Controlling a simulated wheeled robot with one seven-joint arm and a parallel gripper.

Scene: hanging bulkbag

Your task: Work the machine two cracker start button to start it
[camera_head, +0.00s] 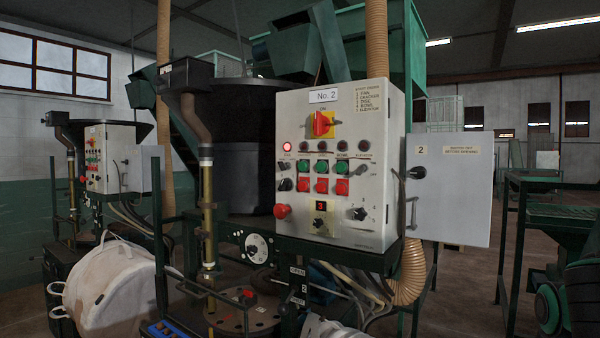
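The grey control box of machine two (345,225), marked "No. 2", stands right of centre and is seen at an angle. Its front carries a row of lamps, with green buttons above red ones below them. The leftmost lamp (287,147) glows red; the others look dark. The second column seems labelled cracker, though the print is very small. Its green start button (303,167) sits above a red button (303,185). A red rotary switch on a yellow plate (323,124) is at the top. My gripper is not in view.
The box's door (448,200) hangs open to the right. A similar control box (103,160) stands at left. A pale bag (110,285) with loop handles is at lower left. Pipes and a round-topped unit (243,316) stand before the machine. Green frames (510,240) stand at right.

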